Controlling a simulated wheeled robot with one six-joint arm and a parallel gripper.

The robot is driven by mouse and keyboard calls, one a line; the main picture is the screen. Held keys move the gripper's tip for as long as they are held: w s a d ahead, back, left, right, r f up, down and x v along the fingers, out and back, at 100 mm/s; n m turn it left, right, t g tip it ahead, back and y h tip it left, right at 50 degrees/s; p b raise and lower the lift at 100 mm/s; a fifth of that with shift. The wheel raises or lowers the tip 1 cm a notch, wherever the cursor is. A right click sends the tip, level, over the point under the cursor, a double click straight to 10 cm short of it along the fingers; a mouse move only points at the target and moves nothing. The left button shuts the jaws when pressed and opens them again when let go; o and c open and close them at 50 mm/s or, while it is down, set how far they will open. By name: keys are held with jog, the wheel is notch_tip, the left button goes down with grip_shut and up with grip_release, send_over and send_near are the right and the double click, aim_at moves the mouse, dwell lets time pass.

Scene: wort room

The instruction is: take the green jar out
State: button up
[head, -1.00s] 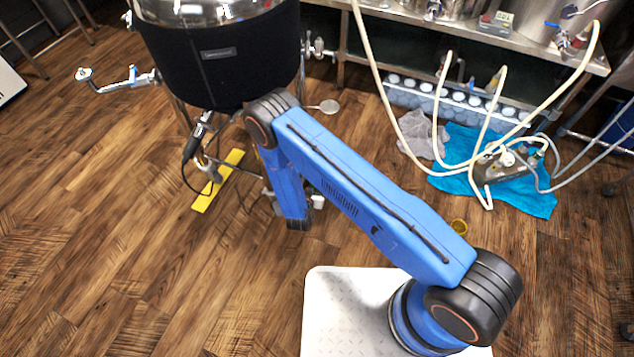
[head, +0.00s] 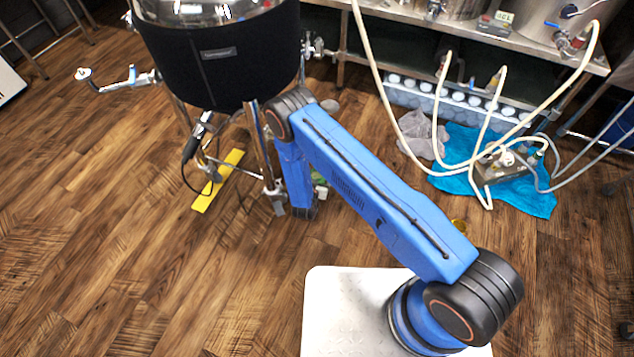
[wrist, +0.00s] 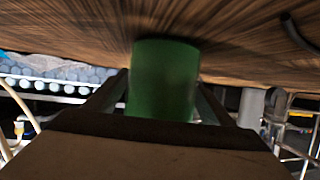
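The green jar (wrist: 163,80) fills the middle of the wrist view, between the two fingers of my gripper (wrist: 163,98). The fingers lie close against both its sides, and my gripper looks shut on it. In the head view a small patch of green (head: 318,179) shows just right of my arm's lower end, beside the black-wrapped kettle's legs. My arm hides most of the jar and the gripper there. Whether the jar touches the floor is hard to tell.
The black-wrapped kettle (head: 225,65) stands on metal legs at my arm's left. A yellow strip (head: 217,181) lies on the floor. Hoses and a pump (head: 500,165) sit on a blue cloth (head: 455,145) at right. The wooden floor at front left is clear.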

jog(key=c, duration=1.1)
jog(key=shift+c, duration=0.2)
jog(key=shift+r, duration=0.15)
